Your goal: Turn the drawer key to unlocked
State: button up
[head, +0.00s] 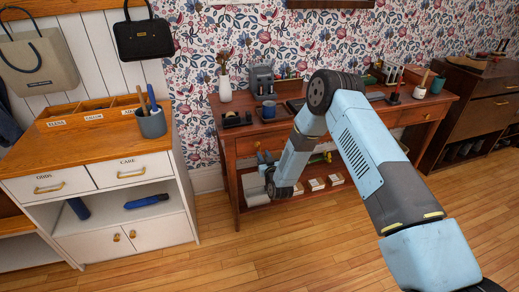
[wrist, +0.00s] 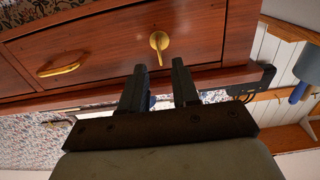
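The brass drawer key (wrist: 159,42) shows in the wrist view on the reddish-brown drawer front (wrist: 110,45). It has a round upper part and a narrow part pointing down in the picture, slightly tilted. My gripper (wrist: 160,72) is open, with its two dark fingers apart. The fingertips lie just below the key in the picture, one to each side of its line, and nothing is between them. In the head view, my gripper (head: 264,158) is at the left front of the wooden desk (head: 226,150). I cannot make out the key there.
A brass drawer pull (wrist: 59,70) sits left of the key in the wrist view. In the head view, a tape dispenser (head: 236,119) and a vase (head: 225,88) stand on the desk. A white cabinet (head: 95,190) is at left. The wooden floor in front is clear.

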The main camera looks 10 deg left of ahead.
aim_at(259, 147)
jog(key=shift+x, duration=3.2)
grip_shut()
